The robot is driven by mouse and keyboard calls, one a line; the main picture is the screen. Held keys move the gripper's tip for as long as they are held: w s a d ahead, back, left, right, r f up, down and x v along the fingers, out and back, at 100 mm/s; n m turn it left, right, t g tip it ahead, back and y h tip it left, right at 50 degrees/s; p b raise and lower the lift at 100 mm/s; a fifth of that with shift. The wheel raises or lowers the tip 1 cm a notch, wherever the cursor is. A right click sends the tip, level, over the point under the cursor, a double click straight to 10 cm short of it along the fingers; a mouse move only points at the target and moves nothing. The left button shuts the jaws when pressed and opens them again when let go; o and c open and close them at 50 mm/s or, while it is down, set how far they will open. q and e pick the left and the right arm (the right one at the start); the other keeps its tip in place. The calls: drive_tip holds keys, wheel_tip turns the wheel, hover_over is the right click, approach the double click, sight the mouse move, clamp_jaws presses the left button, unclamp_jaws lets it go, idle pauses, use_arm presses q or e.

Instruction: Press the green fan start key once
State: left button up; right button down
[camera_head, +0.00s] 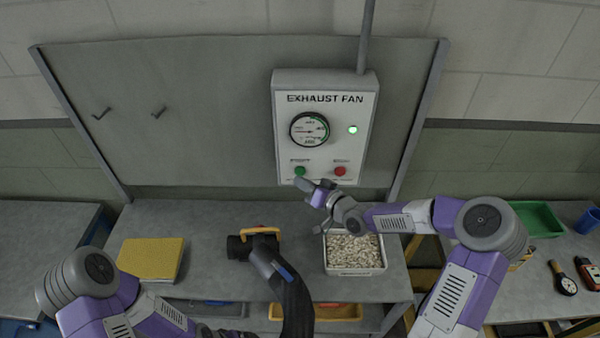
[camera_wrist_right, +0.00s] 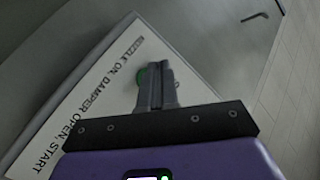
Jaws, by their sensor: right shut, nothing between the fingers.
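The green fan start key (camera_head: 300,171) is on the lower left of the white exhaust fan box (camera_head: 362,100) on the back panel. My right gripper (camera_head: 304,184) is shut and empty, with its tips just below and in front of the green key in the head view. A green lamp (camera_head: 353,129) on the box is lit.
A red key (camera_head: 340,171) sits right of the green one, below a round gauge (camera_head: 310,129). On the bench are a yellow pad (camera_head: 150,259), a black hose (camera_head: 290,295) with a yellow-orange handle, and a tray of pale pieces (camera_head: 354,271) under my right forearm.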

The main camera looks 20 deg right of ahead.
drive_tip(key=s, duration=0.2)
drive_tip(key=s+a, duration=0.1)
drive_tip(key=s, duration=0.1)
drive_tip(key=shift+s+a, duration=0.2)
drive_tip(key=shift+s, duration=0.2)
idle(0.9)
